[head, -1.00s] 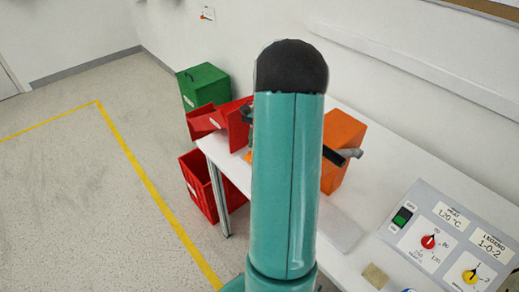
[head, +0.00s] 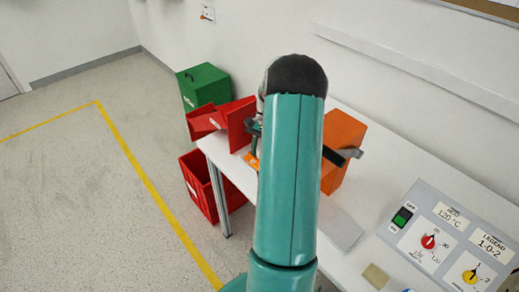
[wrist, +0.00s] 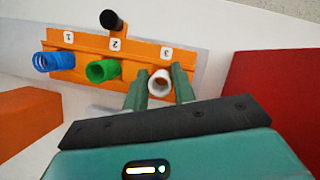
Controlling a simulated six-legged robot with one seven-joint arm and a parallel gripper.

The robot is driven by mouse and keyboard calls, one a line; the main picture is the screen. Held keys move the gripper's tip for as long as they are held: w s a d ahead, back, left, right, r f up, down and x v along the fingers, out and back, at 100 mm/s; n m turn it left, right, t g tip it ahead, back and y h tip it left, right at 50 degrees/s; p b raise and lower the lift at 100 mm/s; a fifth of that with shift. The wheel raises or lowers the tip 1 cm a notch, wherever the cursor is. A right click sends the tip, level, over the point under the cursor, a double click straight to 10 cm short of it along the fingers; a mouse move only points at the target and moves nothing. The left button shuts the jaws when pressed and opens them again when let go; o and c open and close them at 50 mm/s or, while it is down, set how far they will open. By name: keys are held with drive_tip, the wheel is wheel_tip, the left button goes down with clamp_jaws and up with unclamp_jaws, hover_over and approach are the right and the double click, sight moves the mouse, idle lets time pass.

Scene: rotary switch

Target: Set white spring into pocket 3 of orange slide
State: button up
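The orange slide (wrist: 200,68) lies across the upper part of the wrist view, with labels 1, 2 and 3. A blue spring (wrist: 50,62) is at pocket 1 and a green spring (wrist: 102,71) at pocket 2. The white spring (wrist: 160,82) is at pocket 3, its open end facing the camera. My gripper (wrist: 161,80) has a finger on each side of the white spring and looks shut on it. How deep the spring sits is hard to tell. In the head view, a bit of the orange slide (head: 251,160) shows beside my arm.
A black-knobbed plunger (wrist: 112,21) sticks out behind pocket 2. A red panel (wrist: 280,100) stands close on the right, an orange block (wrist: 25,120) on the left. In the head view, a control panel (head: 450,235) and a small tan block (head: 375,277) are on the table.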

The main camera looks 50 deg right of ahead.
drive_tip(key=shift+o, duration=1.3)
drive_tip(key=s+v, duration=0.1)
drive_tip(key=v, duration=1.1)
drive_tip(key=w+a+r+n+h, duration=0.1)
drive_tip(key=w+a+r+n, duration=0.1)
drive_tip(key=w+a+r, duration=0.3)
drive_tip(key=w+a+r+n+h, duration=0.1)
drive_tip(key=a+r+n, duration=0.15)
drive_tip(key=a, duration=0.45)
drive_tip(key=s+a+r+n+t+h, duration=0.1)
drive_tip(key=s+a+r+n, duration=0.15)
drive_tip(key=a, duration=0.55)
drive_tip(key=s+a+r+n+t+h, duration=0.1)
drive_tip(key=a+r+n, duration=0.15)
drive_tip(key=a, duration=0.55)
drive_tip(key=s+a+r+n+t+h, duration=0.1)
drive_tip(key=s+a+r+n, duration=0.15)
drive_tip(key=a, duration=0.55)
drive_tip(key=s+a+f+n+t, duration=0.2)
drive_tip(key=s+a+n+t, duration=0.1)
drive_tip(key=s+a, duration=0.4)
drive_tip(key=a+n, duration=0.1)
drive_tip(key=a, duration=0.2)
drive_tip(key=shift+s+y, duration=0.15)
drive_tip(key=shift+y, duration=0.15)
drive_tip(key=shift+c, duration=0.8)
